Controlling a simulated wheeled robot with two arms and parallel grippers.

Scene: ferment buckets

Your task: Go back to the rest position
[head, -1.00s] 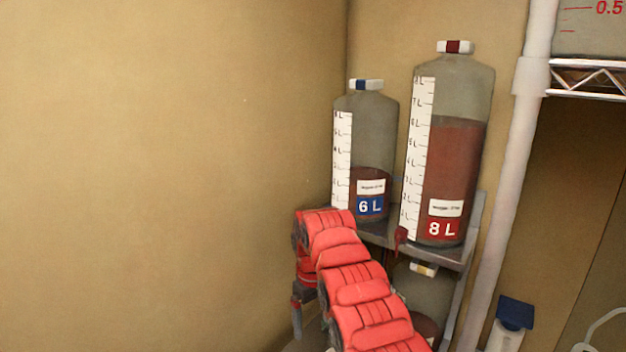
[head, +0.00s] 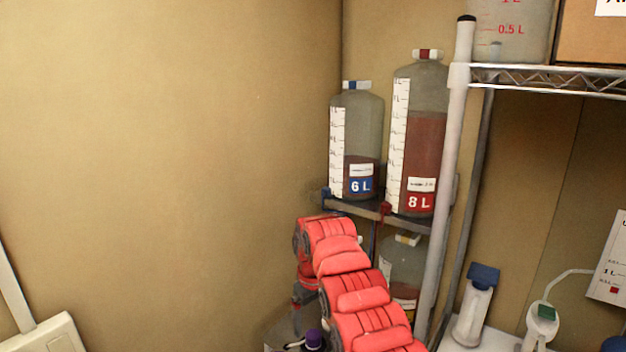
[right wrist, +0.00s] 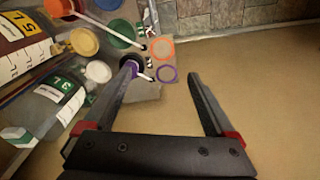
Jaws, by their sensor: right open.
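My right arm reaches in red from the lower right of the head view. Its gripper (head: 303,295) hangs at the arm's far end, small and partly hidden by the arm. In the right wrist view the right gripper (right wrist: 162,78) has its two fingers wide apart with nothing held between them. Its left finger overlaps the view of a purple-and-black fitting, and I cannot tell whether they touch. My left gripper is in neither current view.
A 6 L bottle (head: 361,140) and an 8 L bottle (head: 425,140) stand on a shelf beyond my arm. A purple-capped container (head: 313,340) is below the gripper. A white post (head: 452,150) stands at right. Bottles (right wrist: 55,95) crowd the wrist view's left; its right is bare floor.

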